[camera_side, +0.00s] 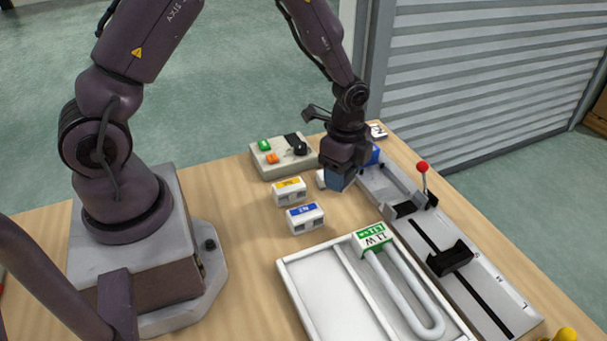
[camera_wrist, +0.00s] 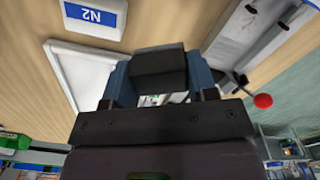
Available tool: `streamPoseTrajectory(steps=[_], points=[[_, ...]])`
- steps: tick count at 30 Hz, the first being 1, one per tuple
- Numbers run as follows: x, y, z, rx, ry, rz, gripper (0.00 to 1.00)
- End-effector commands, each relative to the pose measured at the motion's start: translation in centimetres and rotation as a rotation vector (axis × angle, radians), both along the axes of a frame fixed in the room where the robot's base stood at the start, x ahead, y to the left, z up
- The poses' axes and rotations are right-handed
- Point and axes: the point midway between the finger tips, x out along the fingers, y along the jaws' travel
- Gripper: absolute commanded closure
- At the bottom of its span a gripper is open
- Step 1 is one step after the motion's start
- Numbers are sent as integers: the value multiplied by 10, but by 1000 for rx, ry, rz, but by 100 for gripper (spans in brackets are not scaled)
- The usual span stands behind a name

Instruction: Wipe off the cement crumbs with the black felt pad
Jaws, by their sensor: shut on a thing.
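My gripper (camera_side: 338,182) is over the back part of the table, between the control box and the grey fixture, fingers pointing down. In the wrist view, my gripper (camera_wrist: 160,82) has its blue fingers closed on the two sides of a black block, which I take to be the black felt pad (camera_wrist: 160,70). In the side view the pad is hidden by the fingers. I cannot make out any cement crumbs in either view. I cannot tell whether the pad touches a surface.
A grey fixture (camera_side: 487,297) with a red-knobbed lever (camera_side: 422,167) runs along the right. A white tray (camera_side: 300,297) holds a U-shaped tube (camera_side: 405,303). Yellow-labelled (camera_side: 290,193) and blue-labelled (camera_side: 305,220) blocks and a control box (camera_side: 268,172) stand left of my gripper.

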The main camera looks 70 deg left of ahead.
Motion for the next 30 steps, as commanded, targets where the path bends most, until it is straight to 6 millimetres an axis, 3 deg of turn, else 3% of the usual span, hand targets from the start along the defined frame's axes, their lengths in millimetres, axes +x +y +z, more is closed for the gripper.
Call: streamPoseTrajectory(steps=[1, 6, 12, 20, 30], points=[[19, 3, -6, 0, 0, 90, 71], [74, 13, -12, 1, 0, 460, 71], [117, 23, 1, 0, -3, 857, 71], [118, 24, 9, 2, 1, 1076, 71], [118, 24, -14, 1, 0, 1090, 71]])
